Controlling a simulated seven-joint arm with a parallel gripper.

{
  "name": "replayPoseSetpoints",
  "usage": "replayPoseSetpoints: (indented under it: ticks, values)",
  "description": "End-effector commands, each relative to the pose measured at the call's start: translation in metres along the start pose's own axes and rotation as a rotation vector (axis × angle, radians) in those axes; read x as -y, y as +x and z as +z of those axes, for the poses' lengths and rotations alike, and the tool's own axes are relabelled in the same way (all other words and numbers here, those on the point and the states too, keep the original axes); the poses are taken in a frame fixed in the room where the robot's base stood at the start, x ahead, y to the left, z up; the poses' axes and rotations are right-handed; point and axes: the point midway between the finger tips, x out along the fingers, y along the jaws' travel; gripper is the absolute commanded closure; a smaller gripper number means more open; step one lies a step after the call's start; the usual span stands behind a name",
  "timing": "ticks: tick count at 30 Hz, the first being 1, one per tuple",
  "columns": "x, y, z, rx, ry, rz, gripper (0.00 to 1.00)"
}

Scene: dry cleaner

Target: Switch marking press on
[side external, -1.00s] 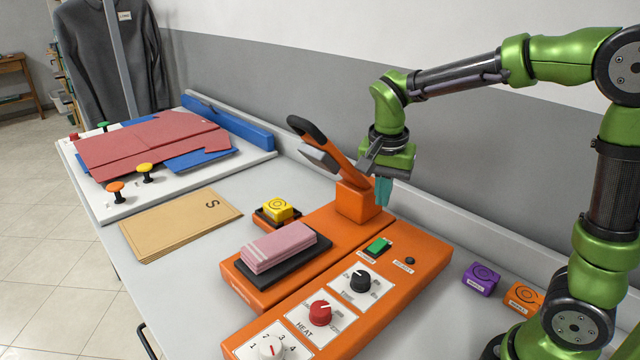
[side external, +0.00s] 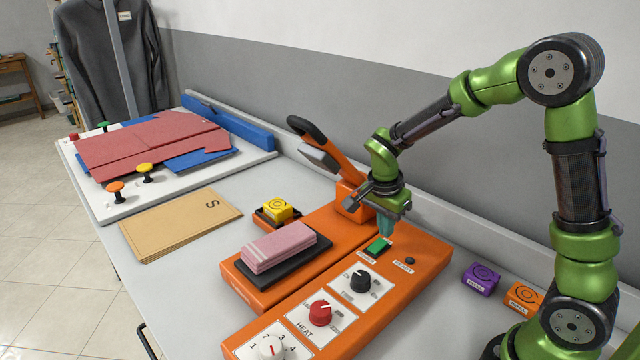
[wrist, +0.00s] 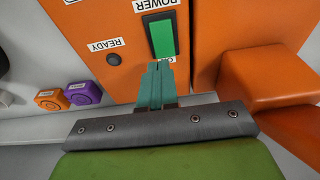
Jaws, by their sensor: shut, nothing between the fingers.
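The marking press (side external: 420,262) is an orange machine on the table with a raised lever (side external: 308,130) at its back. Its green power switch (side external: 378,245) sits in a black frame on the panel, beside a dark ready lamp (side external: 410,261). My gripper (side external: 386,234) is shut and empty, with teal fingers pointing down just above and behind the switch. In the wrist view, the fingertips (wrist: 157,66) are at the lower edge of the green switch (wrist: 162,38), marked POWER. I cannot tell whether they touch it.
A red heat knob (side external: 320,312), a black knob (side external: 361,280) and a numbered dial (side external: 271,348) are on the panel. Pink folded cloth (side external: 278,247) lies on the dark pad. Purple (side external: 482,278) and orange (side external: 523,297) blocks stand at right.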

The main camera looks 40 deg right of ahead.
Motion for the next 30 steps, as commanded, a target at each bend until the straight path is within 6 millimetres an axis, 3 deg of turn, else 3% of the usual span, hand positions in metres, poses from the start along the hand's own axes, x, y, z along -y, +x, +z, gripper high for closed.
replayPoseSetpoints:
  ticks: [6, 19, 30]
  values:
    - [0.0, 0.019, 0.0, 0.001, 0.0, 0.001, 1.0]
    - [0.0, 0.022, 0.0, 0.009, 0.002, 0.001, 1.0]
    - [-0.001, 0.038, -0.007, 0.238, 0.005, 0.006, 1.0]
